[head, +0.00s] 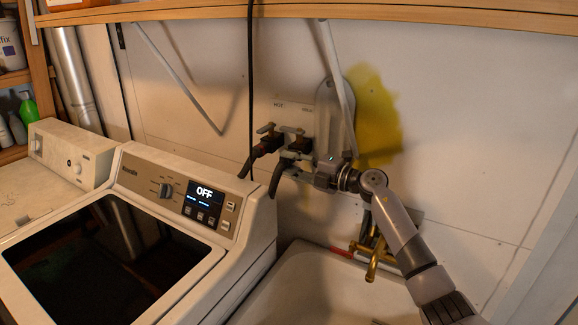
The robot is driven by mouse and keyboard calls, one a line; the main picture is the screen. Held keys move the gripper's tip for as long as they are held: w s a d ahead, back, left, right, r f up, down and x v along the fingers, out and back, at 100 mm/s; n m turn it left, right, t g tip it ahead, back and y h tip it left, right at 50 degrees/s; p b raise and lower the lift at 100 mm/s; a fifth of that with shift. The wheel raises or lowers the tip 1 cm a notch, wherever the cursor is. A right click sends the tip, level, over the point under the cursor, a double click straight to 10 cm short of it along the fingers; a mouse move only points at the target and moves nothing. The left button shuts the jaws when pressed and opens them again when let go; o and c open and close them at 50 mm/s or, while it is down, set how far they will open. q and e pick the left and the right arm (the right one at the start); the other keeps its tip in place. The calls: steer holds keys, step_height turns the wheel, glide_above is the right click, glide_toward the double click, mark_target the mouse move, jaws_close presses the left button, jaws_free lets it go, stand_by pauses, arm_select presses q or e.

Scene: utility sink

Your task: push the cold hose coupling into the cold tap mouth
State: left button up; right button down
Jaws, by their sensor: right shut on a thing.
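Two taps stand side by side on a wall plate (272,112) marked HOT on its left half. The hot tap (268,131) is on the left, with a dark hose running down from it. The cold tap (294,134) is just to its right. My right gripper (300,164) reaches in from the right and is shut on the cold hose coupling, just below the cold tap. The cold hose (277,181) hangs down dark from the gripper. The coupling is mostly hidden by the fingers, so I cannot tell whether it touches the tap mouth. My left gripper is not in view.
A washing machine (130,235) with a lit OFF display stands at the left. A utility sink (310,290) with a brass faucet (372,255) lies below my right arm. A black cord (251,80) hangs left of the taps. A wooden shelf (400,18) runs above.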

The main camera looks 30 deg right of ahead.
steer(key=shift+w+d+r, duration=0.1)
steer(key=shift+w+d, duration=0.05)
steer(key=shift+d, duration=0.15)
steer(key=c, duration=1.2)
jaws_free()
steer(key=shift+s+d+f, duration=0.2)
steer(key=shift+s+d, duration=0.05)
steer(key=shift+s, duration=0.05)
steer(key=v, duration=1.1)
steer(key=shift+a, duration=0.1)
steer(key=shift+s, duration=0.15)
